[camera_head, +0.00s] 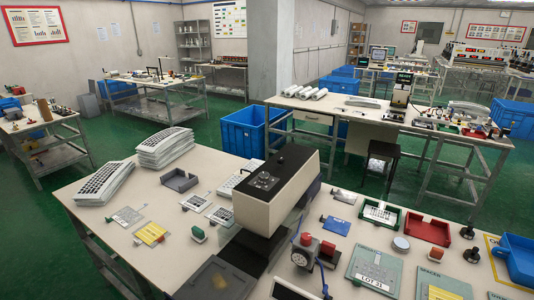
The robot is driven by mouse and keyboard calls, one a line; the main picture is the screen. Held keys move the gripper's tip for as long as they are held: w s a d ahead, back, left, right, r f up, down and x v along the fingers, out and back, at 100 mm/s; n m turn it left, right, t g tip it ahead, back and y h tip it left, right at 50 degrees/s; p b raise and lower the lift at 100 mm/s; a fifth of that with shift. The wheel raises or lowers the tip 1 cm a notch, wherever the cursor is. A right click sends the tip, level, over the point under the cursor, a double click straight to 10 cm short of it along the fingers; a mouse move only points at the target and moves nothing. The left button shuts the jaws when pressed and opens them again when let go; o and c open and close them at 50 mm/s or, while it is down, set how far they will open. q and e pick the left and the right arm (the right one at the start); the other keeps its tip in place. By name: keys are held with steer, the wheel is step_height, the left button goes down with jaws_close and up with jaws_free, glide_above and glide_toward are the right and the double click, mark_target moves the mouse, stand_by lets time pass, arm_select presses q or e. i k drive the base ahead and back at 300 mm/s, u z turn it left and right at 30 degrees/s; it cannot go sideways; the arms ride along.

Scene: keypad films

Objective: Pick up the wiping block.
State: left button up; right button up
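I cannot tell for certain which thing is the wiping block. A small block with a green part and a reddish part (197,234) stands on the near table, left of the black-topped machine. Small dark blocks (472,254) lie near the table's right side. All are too small to make out well. Neither of my grippers is in view, and nothing is seen touching these blocks.
The beige machine with a black top (275,185) rises mid-table and hides what is behind it. Keypad stacks (163,147), a grey tray (179,180), a green tray (379,213), a red tray (427,228) and a blue bin (516,259) stand around. Bare tabletop shows at front left.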

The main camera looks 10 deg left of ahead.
mark_target(198, 235)
steer(key=u, duration=1.2)
